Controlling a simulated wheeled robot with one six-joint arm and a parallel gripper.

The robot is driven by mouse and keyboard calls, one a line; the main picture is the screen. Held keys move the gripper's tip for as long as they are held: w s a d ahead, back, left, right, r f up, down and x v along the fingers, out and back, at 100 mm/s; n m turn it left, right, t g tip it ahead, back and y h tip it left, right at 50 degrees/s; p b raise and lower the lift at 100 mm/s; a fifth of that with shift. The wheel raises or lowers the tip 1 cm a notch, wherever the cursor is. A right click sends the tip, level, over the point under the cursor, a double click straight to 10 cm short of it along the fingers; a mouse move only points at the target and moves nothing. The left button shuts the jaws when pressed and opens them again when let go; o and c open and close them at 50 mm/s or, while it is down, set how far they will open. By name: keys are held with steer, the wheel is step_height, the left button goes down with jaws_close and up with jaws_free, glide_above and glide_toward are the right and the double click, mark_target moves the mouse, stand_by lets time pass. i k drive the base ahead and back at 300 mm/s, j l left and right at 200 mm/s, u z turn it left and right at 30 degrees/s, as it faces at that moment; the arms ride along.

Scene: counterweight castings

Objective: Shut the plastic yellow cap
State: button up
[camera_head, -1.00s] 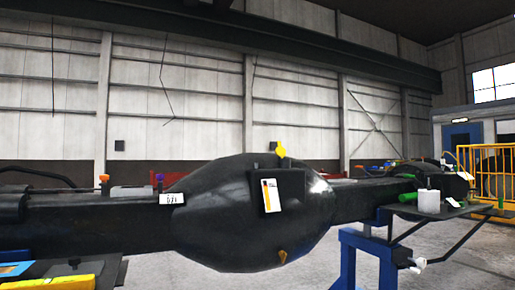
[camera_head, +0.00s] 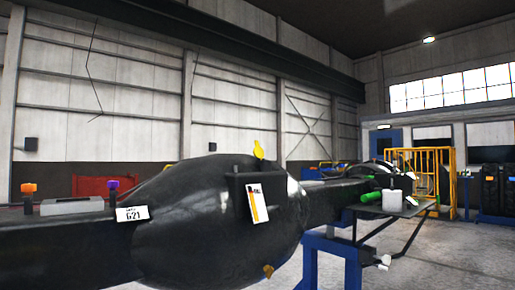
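A bright yellow cap (camera_head: 259,150) stands up at the top of the bulging black casting (camera_head: 190,225), just above a black box with a white and orange label. It looks tilted upright, but its hinge and opening are too small to make out. My gripper is not in view.
A blue stand (camera_head: 335,258) supports the casting. A side shelf (camera_head: 395,209) at right carries a white cylinder (camera_head: 392,197) and a green cylinder (camera_head: 371,197). A grey block (camera_head: 72,206) lies on the casting's left arm. Open floor shows at right.

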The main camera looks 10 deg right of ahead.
mark_target(259, 152)
steer(key=i+l, duration=0.25)
steer(key=i+l+u, duration=0.1)
steer(key=i+l, duration=0.15)
steer(key=l, duration=0.2)
steer(key=i+l, duration=0.25)
steer(key=l+u, duration=0.05)
steer(key=l, duration=0.05)
